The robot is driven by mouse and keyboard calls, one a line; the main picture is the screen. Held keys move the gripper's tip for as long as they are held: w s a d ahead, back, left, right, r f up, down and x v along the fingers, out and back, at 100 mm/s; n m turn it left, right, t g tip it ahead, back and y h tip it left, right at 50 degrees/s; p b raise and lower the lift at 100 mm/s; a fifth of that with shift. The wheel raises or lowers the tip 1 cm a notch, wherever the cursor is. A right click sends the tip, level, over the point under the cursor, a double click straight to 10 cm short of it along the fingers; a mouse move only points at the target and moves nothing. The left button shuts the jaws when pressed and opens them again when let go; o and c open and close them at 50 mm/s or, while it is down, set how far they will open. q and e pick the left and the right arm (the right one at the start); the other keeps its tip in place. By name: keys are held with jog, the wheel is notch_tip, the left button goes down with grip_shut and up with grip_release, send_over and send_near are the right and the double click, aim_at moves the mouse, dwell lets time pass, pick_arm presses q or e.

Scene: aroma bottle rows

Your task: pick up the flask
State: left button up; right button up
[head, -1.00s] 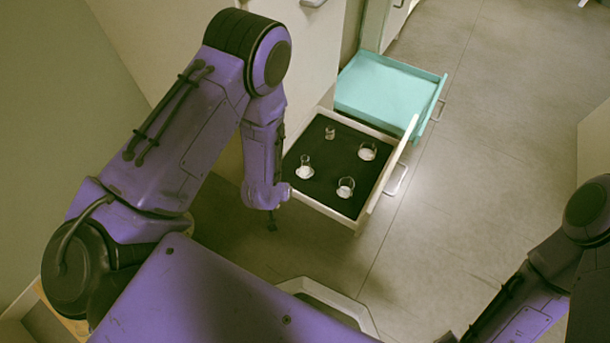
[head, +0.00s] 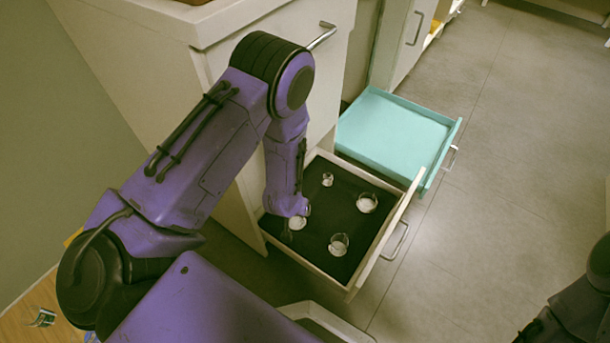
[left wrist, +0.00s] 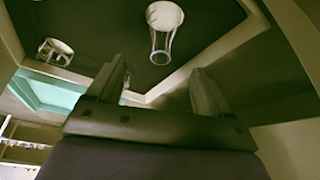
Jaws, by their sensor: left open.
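A clear glass flask with a narrow neck and white contents (head: 297,223) stands in the open cream drawer, on its dark lining, near the drawer's left side. It shows larger in the left wrist view (left wrist: 164,18), beyond my fingertips. My left gripper (left wrist: 160,78) is open, with nothing between its fingers. In the head view, the left gripper (head: 288,235) is beside the flask, and my wrist partly covers the flask. I cannot tell whether they touch. My right gripper is out of view; only part of that arm shows at the lower right.
The cream drawer (head: 372,262) also holds a small glass vessel (head: 327,180) and two beakers, one at the right (head: 367,203) and one in front (head: 339,245). An empty teal drawer (head: 395,130) is open behind. Grey floor lies clear to the right.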

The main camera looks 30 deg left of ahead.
pick_arm(q)
jog(key=b+x, duration=0.1)
jog(key=x, duration=0.2)
jog(key=b+x, duration=0.2)
jog(key=x, duration=0.2)
jog(key=b+x, duration=0.2)
jog(key=x, duration=0.1)
jog(key=shift+s+f, duration=0.25)
jog(key=shift+f, duration=0.1)
jog(key=shift+r, duration=0.1)
jog(key=c, duration=1.1)
